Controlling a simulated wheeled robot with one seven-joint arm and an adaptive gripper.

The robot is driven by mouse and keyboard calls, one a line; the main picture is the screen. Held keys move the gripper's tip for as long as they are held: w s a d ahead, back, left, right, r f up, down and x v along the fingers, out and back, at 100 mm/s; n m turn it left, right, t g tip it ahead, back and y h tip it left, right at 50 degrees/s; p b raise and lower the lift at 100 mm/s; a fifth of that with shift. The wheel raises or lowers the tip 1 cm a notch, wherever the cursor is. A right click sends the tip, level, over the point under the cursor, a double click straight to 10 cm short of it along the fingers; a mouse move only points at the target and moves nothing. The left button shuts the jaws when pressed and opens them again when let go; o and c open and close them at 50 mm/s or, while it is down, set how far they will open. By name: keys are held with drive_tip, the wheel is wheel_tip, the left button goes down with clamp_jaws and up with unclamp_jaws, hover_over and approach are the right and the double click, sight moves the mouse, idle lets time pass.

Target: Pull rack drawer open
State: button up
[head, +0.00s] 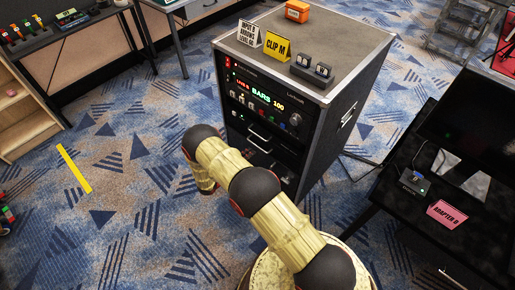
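The rack (330,120) is a dark, speckled road-case cabinet standing upright on the carpet, its front panel facing the lower left. The panel has a lit display reading "BARS 100", small buttons and a knob. Below it is a rack drawer front (249,124) with a pale bar handle (258,135); another handle-like bar shows lower down. The drawer front looks flush with the rack, though my arm hides part of the lower front. My arm bends in front of the rack's lower left side. My gripper does not show; the arm's end is hidden behind its own links.
On the rack top are an orange box (298,11), a yellow "CLIP M" sign (277,48), a white sign (249,33) and a small black device (312,71). A black table (437,222) with a monitor stands at right. Carpet left of the rack is clear around a yellow strip (75,169).

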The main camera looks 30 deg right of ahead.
sight(259, 147)
drive_tip(key=shift+b+x, duration=0.9)
drive_tip(key=shift+x, duration=3)
clamp_jaws()
drive_tip(key=shift+s+a, duration=0.1)
drive_tip(key=f+b+v, duration=0.1)
drive_tip(key=f+v, duration=0.1)
drive_tip(key=v, duration=1)
drive_tip(key=a+f+b+v, duration=0.1)
drive_tip(key=f+v, duration=0.2)
drive_tip(key=v, duration=1)
drive_tip(key=shift+s+a+f, duration=0.15)
drive_tip(key=shift+s+a, duration=0.1)
drive_tip(key=shift+a, duration=0.1)
unclamp_jaws()
